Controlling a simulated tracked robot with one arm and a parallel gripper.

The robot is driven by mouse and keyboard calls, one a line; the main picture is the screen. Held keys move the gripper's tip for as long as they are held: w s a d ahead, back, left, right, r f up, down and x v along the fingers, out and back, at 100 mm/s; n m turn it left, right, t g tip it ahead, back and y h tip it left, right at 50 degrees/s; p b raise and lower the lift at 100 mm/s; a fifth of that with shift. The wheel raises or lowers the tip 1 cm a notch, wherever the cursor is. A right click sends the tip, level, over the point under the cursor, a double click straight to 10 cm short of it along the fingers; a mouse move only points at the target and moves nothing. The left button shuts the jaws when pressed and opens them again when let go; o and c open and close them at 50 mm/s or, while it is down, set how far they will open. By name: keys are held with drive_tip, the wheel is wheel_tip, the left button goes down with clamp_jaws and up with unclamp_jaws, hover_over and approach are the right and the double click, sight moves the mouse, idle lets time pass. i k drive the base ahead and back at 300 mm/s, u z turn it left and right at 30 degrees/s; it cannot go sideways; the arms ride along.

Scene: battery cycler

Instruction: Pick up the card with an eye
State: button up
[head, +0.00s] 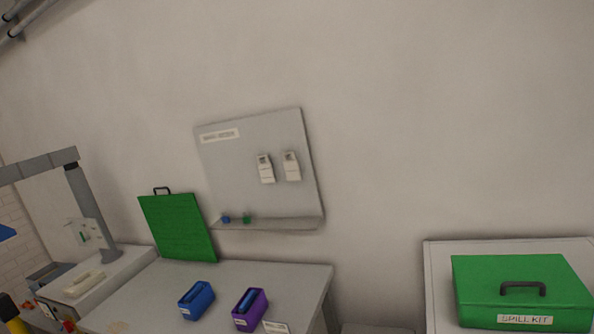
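Two small white cards hang side by side on a grey wall board, a left card (265,169) and a right card (291,166). Each has a dark mark near its top. The marks are too small to tell whether either is an eye. A white label or card (276,327) lies by the table's front edge at the bottom, its print unreadable. My gripper is not in view, and nothing is seen held.
The wall board (235,165) has a lower ledge (280,224) with small blue and green items. A blue bin (196,301) and a purple bin (250,310) stand on the grey table (290,278). A green panel (178,226) stands behind. A green spill kit (523,285) is at right.

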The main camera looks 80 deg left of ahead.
sight(292, 170)
drive_tip(key=u, duration=2.05)
drive_tip(key=k, duration=1.3)
drive_tip(key=u, duration=0.45)
drive_tip(key=i, duration=2.35)
drive_tip(key=z, duration=0.95)
drive_tip(key=i, duration=0.5)
drive_tip(key=z, duration=0.25)
